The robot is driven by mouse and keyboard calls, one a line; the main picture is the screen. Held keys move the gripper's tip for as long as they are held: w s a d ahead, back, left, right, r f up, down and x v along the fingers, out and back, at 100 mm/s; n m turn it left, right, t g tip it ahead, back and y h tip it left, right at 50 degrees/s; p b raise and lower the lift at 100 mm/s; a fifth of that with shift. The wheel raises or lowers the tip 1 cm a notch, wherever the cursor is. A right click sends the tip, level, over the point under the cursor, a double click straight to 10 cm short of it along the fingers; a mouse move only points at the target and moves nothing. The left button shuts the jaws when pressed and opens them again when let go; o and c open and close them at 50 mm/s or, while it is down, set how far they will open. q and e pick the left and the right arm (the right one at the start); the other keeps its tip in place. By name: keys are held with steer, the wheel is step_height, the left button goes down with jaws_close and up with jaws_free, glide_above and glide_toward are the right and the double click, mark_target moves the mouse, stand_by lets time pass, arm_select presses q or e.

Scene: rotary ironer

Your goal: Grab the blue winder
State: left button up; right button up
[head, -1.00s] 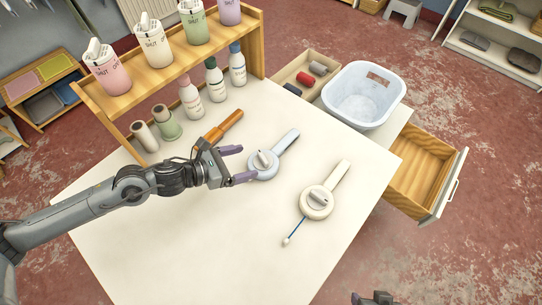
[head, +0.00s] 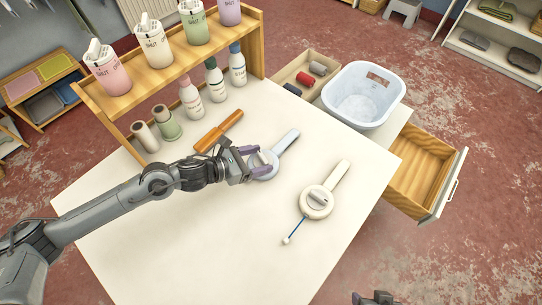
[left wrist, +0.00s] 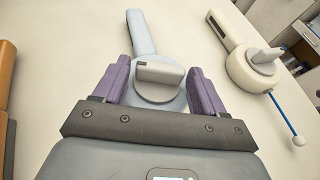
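The blue winder (head: 287,142) lies flat on the white table, its pale blue handle pointing up and right. In the left wrist view the blue winder (left wrist: 141,35) has a grey knob on its round body. My left gripper (head: 256,160) is at the round body; in the left wrist view its purple fingers (left wrist: 159,84) stand open on either side of the knob, with small gaps visible. A dark tip of my right gripper (head: 373,298) shows at the bottom edge of the head view; its fingers cannot be made out.
A cream winder (head: 318,201) with a blue cord lies to the right. An orange-handled tool (head: 219,131) lies behind my left gripper. A bottle shelf (head: 170,72) stands at the back left. The table's front is clear.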

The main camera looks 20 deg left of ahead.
arm_select(q)
steer(key=c, duration=0.8)
